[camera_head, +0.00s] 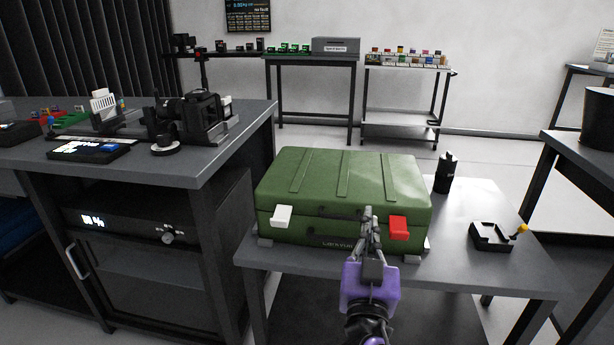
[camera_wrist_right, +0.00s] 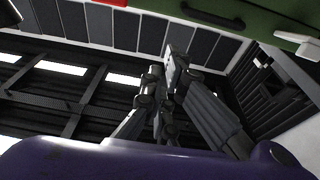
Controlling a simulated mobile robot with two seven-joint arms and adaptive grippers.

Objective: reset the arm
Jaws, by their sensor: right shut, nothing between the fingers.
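My right gripper (camera_head: 369,212) is shut and empty in the head view. It stands in front of the green case, its fingertips overlapping the case's front between the handle and the red latch. I cannot tell whether it touches the case. My right gripper's fingers (camera_wrist_right: 170,75) also show closed together in the right wrist view. The green case (camera_head: 345,177) is closed and sits on the low grey table (camera_head: 470,205). My left gripper is not in view.
A black bottle-like item (camera_head: 445,173) and a black tray with a yellow knob (camera_head: 492,237) stand right of the case. A workbench (camera_head: 190,170) with camera gear is at the left. A dark bench (camera_head: 575,150) is at the right. Open floor lies behind.

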